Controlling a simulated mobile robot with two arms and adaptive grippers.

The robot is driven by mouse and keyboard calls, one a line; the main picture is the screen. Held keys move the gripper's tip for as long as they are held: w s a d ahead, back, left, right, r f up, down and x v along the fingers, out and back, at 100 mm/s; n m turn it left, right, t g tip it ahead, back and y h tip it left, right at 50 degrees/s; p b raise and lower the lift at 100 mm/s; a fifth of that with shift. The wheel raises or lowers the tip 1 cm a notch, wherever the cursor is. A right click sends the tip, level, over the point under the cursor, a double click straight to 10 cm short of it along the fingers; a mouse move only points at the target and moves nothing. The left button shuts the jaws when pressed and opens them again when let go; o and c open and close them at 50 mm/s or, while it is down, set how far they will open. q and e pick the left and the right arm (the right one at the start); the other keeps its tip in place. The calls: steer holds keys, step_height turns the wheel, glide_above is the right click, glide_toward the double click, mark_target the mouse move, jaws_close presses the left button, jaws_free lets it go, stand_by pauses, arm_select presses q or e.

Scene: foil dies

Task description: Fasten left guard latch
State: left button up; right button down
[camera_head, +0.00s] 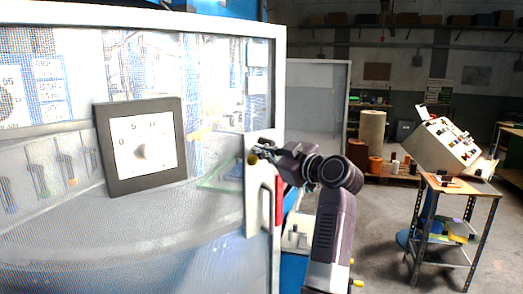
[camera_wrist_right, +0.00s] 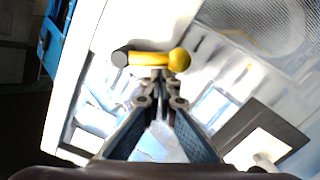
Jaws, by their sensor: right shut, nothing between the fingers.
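The guard latch shows as a yellow ball knob (camera_head: 253,159) by the right edge of the mesh guard door (camera_head: 264,95) in the head view. In the right wrist view the latch is a short yellow lever (camera_wrist_right: 150,58) with a round ball at one end and a dark end at the other. My right gripper (camera_head: 265,153) is shut and empty, its tips right at the lever. The wrist view shows its fingertips (camera_wrist_right: 159,78) just below the lever's middle; whether they touch it I cannot tell. My left gripper is not in view.
A dial panel (camera_head: 105,155) in a dark frame sits on the guard left of the latch.

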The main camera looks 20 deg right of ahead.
steer(key=shift+f+n+b, duration=0.3)
steer(key=shift+n+b, duration=0.1)
steer(key=shift+b, duration=0.4)
steer(key=shift+w+d+f+n+t+b, duration=0.15)
steer(key=shift+d+f+n+b, duration=0.65)
steer(key=shift+n, duration=1.1)
steer(key=shift+w+d+f+n+t+b, duration=0.1)
steer(key=shift+w+d+f+n+b, duration=0.15)
steer(key=shift+f+n+b, duration=1.1)
steer(key=shift+w+d+r+n+t+b, duration=0.15)
steer(key=shift+d+n+b, duration=0.4)
steer(key=shift+n, duration=1.9)
steer(key=shift+f, duration=0.15)
